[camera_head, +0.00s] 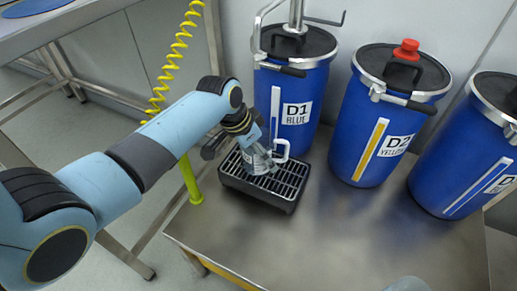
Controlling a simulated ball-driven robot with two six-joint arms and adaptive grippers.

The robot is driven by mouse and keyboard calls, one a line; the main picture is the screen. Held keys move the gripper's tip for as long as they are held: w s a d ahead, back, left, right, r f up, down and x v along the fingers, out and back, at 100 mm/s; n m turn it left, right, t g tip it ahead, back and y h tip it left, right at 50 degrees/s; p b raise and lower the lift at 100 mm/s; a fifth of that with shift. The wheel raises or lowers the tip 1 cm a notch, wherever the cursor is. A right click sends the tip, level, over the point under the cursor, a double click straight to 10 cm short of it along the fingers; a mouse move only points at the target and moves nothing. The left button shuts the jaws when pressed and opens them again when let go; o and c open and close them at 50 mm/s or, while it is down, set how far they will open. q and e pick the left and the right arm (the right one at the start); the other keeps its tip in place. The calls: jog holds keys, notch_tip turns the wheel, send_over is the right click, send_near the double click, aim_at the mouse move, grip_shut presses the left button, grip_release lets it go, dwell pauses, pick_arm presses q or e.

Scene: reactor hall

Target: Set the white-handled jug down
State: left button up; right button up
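The white-handled jug (261,163) is a small grey metallic vessel with a white handle (281,151) on its right side. It is at the black drip tray (262,202), over the slatted grate. I cannot tell whether its base touches the slats. My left gripper (236,152) comes down from the upper left, close against the jug's upper left side. One dark finger part shows left of the jug; the other fingertip is hidden, so its grip is unclear. My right gripper is not in view.
Blue drums D1 (292,105), D2 (374,125) and a third (460,170) stand along the back of the steel table (350,235). A yellow-green post (190,180) stands left of the tray. The tabletop right and front of the tray is clear.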

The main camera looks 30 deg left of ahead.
pick_arm(q)
jog(key=p+v, duration=0.4)
jog(key=v, duration=0.8)
jog(key=shift+r+p, duration=0.15)
jog(key=shift+p, duration=0.2)
